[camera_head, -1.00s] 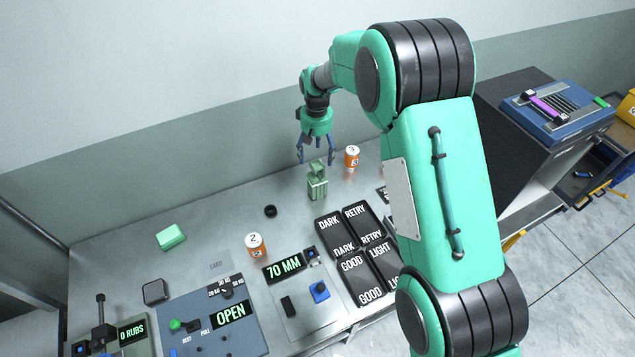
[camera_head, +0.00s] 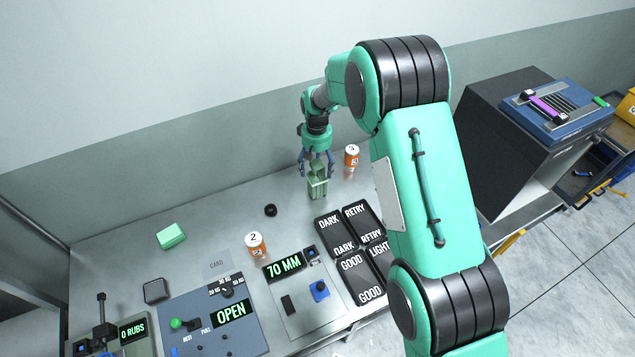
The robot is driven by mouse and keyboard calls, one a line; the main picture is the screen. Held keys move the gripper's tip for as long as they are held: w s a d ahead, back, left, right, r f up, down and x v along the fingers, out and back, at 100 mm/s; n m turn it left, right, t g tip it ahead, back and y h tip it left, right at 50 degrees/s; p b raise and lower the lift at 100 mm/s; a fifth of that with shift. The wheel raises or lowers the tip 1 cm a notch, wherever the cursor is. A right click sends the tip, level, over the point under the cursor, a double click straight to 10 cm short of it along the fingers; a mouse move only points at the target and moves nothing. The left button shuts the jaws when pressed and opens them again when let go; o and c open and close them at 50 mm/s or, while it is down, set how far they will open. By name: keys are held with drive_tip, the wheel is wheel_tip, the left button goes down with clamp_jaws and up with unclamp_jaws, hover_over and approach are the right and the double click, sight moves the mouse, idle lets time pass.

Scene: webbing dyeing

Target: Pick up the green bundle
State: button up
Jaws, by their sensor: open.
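The green bundle (camera_head: 317,188) stands upright on the metal table near the back, a dull olive-green block with a narrower upper part. My gripper (camera_head: 316,173) points down over it, with one finger to the left and one to the right of its upper part. The fingers are spread apart. I cannot tell whether either finger touches the bundle. The bundle rests on the table.
An orange-and-white can (camera_head: 352,157) stands close to the right of my gripper. A small black ring (camera_head: 270,210) lies to the left. Black labelled trays (camera_head: 336,232) lie in front. A bright green block (camera_head: 171,236) and another can (camera_head: 255,245) are further left.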

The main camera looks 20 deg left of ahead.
sight(317, 178)
drive_tip(key=shift+f, duration=0.75)
drive_tip(key=shift+f, duration=0.15)
drive_tip(key=shift+d+f+p, duration=0.1)
drive_tip(key=shift+f+p, duration=0.3)
drive_tip(key=shift+f, duration=2)
drive_tip(key=c, duration=1.5)
